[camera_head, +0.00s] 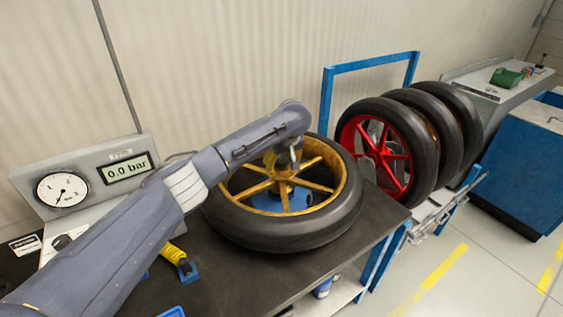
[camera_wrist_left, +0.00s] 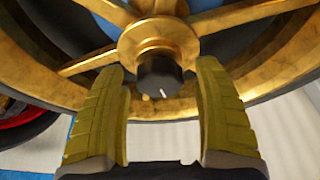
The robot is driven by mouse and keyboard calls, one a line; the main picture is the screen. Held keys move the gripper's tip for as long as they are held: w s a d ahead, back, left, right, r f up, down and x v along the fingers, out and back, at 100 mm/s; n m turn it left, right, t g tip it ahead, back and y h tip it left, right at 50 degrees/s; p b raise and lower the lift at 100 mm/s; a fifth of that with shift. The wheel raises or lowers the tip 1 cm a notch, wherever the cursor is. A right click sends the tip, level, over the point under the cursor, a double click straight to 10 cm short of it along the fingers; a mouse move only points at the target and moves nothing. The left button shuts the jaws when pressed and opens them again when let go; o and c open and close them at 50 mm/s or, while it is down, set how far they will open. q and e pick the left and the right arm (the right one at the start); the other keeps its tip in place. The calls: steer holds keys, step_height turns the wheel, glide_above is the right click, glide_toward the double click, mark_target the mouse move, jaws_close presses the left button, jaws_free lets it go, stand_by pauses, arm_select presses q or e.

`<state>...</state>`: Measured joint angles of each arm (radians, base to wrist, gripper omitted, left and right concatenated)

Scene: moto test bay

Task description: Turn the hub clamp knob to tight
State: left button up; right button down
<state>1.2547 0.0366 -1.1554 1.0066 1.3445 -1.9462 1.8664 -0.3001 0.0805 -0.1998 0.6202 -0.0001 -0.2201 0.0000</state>
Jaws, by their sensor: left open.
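The hub clamp knob (camera_wrist_left: 160,78) is a small black knob with a white mark. It sits at the gold hub of the wheel in the left wrist view. My left gripper (camera_wrist_left: 164,95) is open, with one yellow-padded finger on each side of the knob and a gap on both sides. My left gripper (camera_head: 283,160) there points down over the hub, and the arm hides the knob. My right gripper is not in view.
A pressure unit (camera_head: 128,168) reading 0.0 bar stands at the left. A blue rack (camera_head: 327,100) with several upright wheels, one red-spoked (camera_head: 384,160), stands right of the wheel.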

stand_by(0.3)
arm_select(q)
steer(key=c, duration=1.3)
